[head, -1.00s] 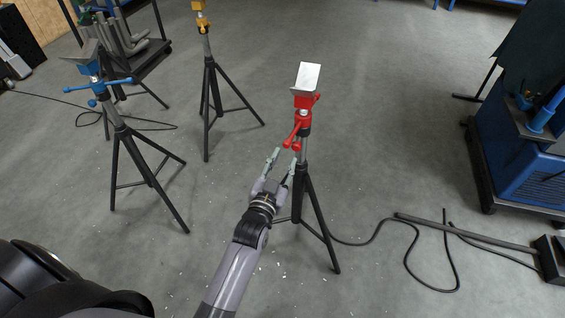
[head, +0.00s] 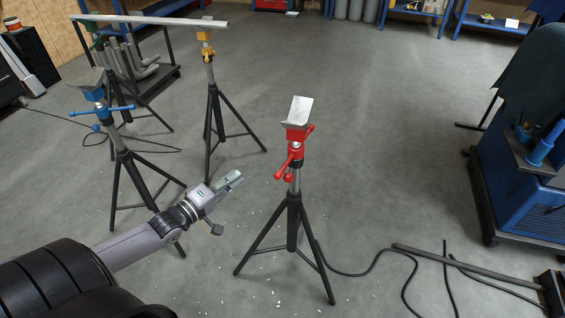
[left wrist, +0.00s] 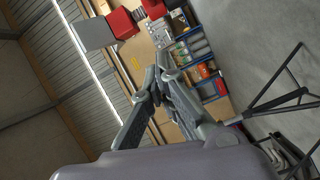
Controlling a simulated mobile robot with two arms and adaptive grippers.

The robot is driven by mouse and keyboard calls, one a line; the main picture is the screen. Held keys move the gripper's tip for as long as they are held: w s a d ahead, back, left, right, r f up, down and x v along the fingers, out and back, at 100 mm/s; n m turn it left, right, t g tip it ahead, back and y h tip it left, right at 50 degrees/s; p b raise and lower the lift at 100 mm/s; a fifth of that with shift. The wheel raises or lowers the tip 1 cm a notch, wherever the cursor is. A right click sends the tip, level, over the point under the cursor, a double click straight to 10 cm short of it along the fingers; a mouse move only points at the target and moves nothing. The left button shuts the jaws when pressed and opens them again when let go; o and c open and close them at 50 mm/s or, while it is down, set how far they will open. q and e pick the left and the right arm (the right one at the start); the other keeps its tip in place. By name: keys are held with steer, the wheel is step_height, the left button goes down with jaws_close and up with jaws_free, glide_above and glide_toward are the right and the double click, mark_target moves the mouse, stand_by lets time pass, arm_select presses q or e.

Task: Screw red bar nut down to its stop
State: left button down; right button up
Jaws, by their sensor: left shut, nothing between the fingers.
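The red bar nut (head: 290,160) sits under the red V-head (head: 298,132) of a black tripod stand, around its grey post. Its bars stick out to the sides. The head's pale V plate (head: 298,111) is on top. My left gripper (head: 238,175) is shut and empty, apart from the stand, to the left of the nut and slightly lower. In the left wrist view its fingers (left wrist: 160,70) are together, and red stand parts (left wrist: 123,22) show beyond them at the top. Whether a gap is left under the nut is too small to tell. My right gripper is not in view.
A blue-headed stand (head: 93,92) is at left. A yellow-headed stand (head: 205,45) and a green one (head: 97,40) carry a long grey pipe (head: 150,19). A cable (head: 375,262) and bars lie on the floor right of the red stand. A blue machine (head: 520,190) stands at right.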

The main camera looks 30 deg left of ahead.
arm_select(q)
steer(key=w+d, duration=0.5)
steer(key=w, duration=0.5)
steer(key=shift+w+f+n, duration=0.15)
steer(key=shift+f+n, duration=0.15)
steer(key=shift+f, duration=0.1)
steer(key=shift+d+p, duration=0.15)
steer(key=shift+p, duration=0.2)
